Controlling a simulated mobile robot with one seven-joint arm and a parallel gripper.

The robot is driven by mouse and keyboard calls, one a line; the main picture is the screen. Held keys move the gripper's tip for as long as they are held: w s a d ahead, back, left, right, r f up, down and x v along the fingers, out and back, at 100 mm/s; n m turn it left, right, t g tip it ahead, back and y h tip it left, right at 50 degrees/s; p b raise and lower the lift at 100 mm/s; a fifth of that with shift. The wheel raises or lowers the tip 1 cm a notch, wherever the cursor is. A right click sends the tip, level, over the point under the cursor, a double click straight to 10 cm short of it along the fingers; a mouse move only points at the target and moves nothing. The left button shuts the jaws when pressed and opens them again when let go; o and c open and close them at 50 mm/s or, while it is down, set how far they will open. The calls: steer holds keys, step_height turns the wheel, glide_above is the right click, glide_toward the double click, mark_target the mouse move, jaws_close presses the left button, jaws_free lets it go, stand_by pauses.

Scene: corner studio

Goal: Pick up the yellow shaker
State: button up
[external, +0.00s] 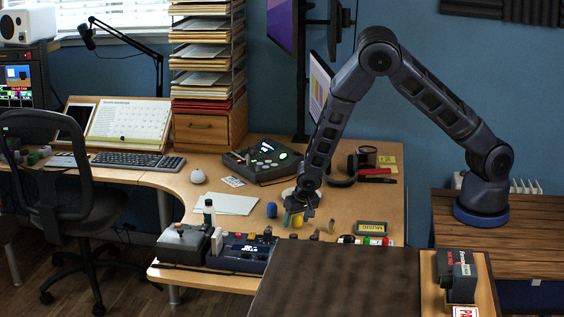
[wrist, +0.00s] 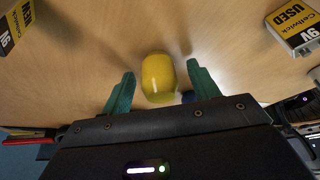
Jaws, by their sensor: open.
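The yellow shaker (wrist: 158,77) is a small rounded yellow piece on the wooden desk. In the wrist view it lies between the two green fingers of my gripper (wrist: 160,88), with a gap visible on each side. My gripper is open and holds nothing. In the external view my gripper (external: 299,212) is low over the desk, and part of the yellow shaker (external: 297,222) shows just below it, partly hidden by the fingers.
A blue rounded piece (external: 271,210) stands left of my gripper; part of a blue thing (wrist: 188,97) shows by the right finger. Battery boxes (wrist: 297,22) lie farther off. White paper (external: 226,204) lies behind left.

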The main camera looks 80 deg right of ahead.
steer(key=c, duration=1.1)
steer(key=shift+o, duration=0.2)
